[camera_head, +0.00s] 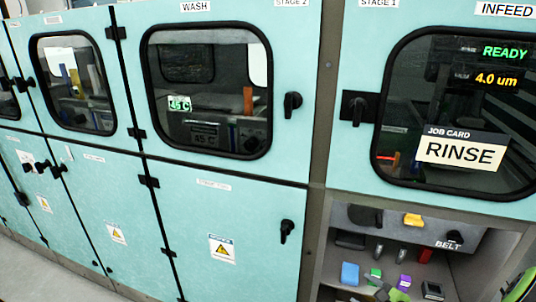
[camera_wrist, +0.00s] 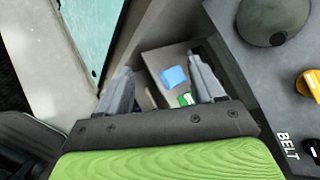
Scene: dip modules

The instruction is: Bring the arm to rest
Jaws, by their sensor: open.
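My gripper (camera_wrist: 160,64) is open in the wrist view, with its two grey fingers spread apart and nothing between the tips. Past the fingers a blue block (camera_wrist: 173,77) and a green-and-white piece (camera_wrist: 186,99) lie on the floor of an open bay. In the head view my gripper (camera_head: 380,292) shows only in part at the bottom edge, in front of this bay, its grey and green parts cut off by the frame. The blue block also shows in the head view (camera_head: 349,273), left of the gripper.
The bay holds a red block (camera_head: 425,255), a purple piece (camera_head: 405,281) and grey cylinders. Above it is a sloped panel with a yellow knob (camera_head: 413,220) and a black BELT knob (camera_head: 454,237). Closed teal doors with black handles (camera_head: 292,104) stand left; a RINSE card (camera_head: 460,150) is upper right.

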